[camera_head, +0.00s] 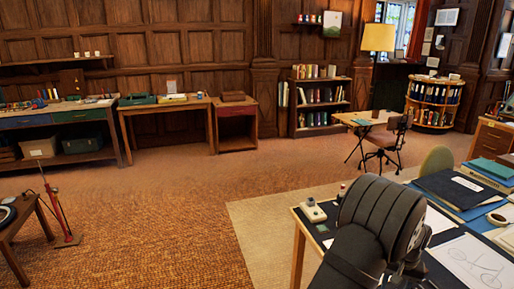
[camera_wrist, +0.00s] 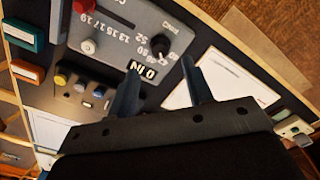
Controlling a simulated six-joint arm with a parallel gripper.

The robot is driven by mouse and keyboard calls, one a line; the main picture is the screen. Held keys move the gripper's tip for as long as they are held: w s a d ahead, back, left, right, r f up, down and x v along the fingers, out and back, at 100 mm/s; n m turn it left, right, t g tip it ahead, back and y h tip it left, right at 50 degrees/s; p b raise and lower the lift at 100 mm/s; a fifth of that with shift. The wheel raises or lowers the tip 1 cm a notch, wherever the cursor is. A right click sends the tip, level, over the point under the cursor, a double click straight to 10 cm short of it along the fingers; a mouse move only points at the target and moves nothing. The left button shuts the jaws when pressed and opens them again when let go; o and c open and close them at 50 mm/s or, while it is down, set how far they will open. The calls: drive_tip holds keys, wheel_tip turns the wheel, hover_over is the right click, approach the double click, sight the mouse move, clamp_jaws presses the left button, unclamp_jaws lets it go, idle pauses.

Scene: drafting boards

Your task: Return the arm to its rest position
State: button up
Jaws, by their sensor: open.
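My gripper shows in the wrist view (camera_wrist: 158,92), with its two blue-grey fingers apart and nothing between them. The gripper's fingers are hidden in the head view.
A dark folder (camera_head: 462,187), a drawing sheet (camera_head: 478,262) and a small device (camera_head: 313,211) lie on the desk. A swivel chair (camera_head: 387,143) stands by a small table (camera_head: 368,118) farther back.

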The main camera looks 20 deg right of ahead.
drive_tip(key=shift+r, duration=1)
